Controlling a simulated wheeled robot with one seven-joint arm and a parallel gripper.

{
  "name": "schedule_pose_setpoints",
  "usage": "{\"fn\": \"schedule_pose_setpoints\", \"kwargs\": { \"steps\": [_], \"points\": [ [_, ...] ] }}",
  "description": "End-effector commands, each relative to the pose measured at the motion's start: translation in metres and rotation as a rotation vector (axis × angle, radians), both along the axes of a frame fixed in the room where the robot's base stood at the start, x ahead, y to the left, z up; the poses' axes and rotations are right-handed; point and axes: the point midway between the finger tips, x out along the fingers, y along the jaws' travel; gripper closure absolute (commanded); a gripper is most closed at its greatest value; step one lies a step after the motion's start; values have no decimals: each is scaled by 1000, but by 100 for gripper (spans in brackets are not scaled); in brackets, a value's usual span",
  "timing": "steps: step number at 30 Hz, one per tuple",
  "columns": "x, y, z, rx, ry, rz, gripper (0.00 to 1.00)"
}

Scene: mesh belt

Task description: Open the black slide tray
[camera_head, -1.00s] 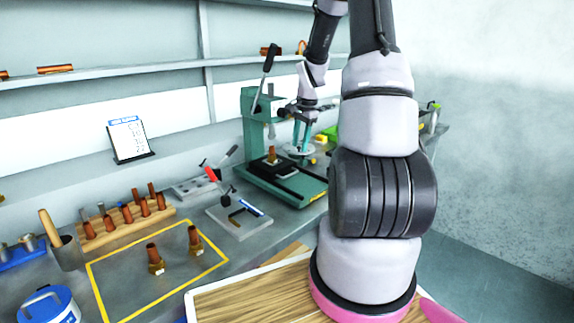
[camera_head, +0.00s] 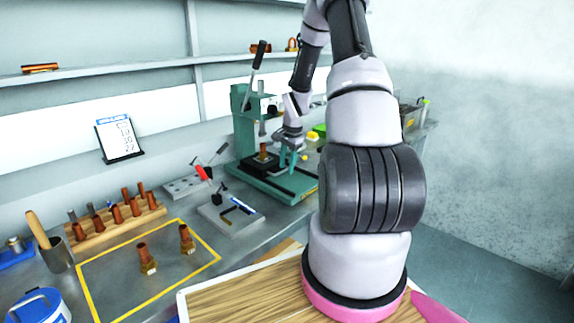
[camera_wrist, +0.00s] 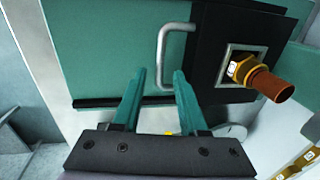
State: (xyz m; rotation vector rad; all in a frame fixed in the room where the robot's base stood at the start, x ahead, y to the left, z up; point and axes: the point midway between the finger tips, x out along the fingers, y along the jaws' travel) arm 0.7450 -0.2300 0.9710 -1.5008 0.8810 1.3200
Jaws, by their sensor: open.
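The black slide tray (camera_wrist: 208,68) lies on the teal base of the press. It carries a square metal frame holding a copper and brass fitting (camera_wrist: 268,84). A silver bar handle (camera_wrist: 161,58) projects from the tray's side. In the head view the tray (camera_head: 249,165) shows small under the press head, and I cannot make out its handle there. My gripper (camera_wrist: 160,74) is open, with teal fingers; in the wrist view the fingertips lie on either side of the handle's near end. Whether they touch it I cannot tell. In the head view my gripper (camera_head: 290,158) is low at the press's right side.
The teal press (camera_head: 243,122) has a raised black lever. A toggle clamp plate (camera_head: 230,216), a wooden rack (camera_head: 120,228) of copper fittings and a yellow-outlined area (camera_head: 205,266) lie to its left. A green and yellow item lies just behind my gripper.

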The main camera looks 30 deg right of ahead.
Motion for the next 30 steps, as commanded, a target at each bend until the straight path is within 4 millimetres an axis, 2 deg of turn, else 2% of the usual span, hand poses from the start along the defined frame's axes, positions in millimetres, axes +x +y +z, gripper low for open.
{"fn": "schedule_pose_setpoints", "kwargs": {
  "steps": [1, 3, 4, 30],
  "points": [
    [0, 0, 0, 0, 0, 0, 69],
    [0, 0, 0, 0, 0, 0, 96],
    [0, 0, 0, 0, 0, 0, 100],
    [0, 0, 1, 0, -1, 0, 100]
  ]
}}
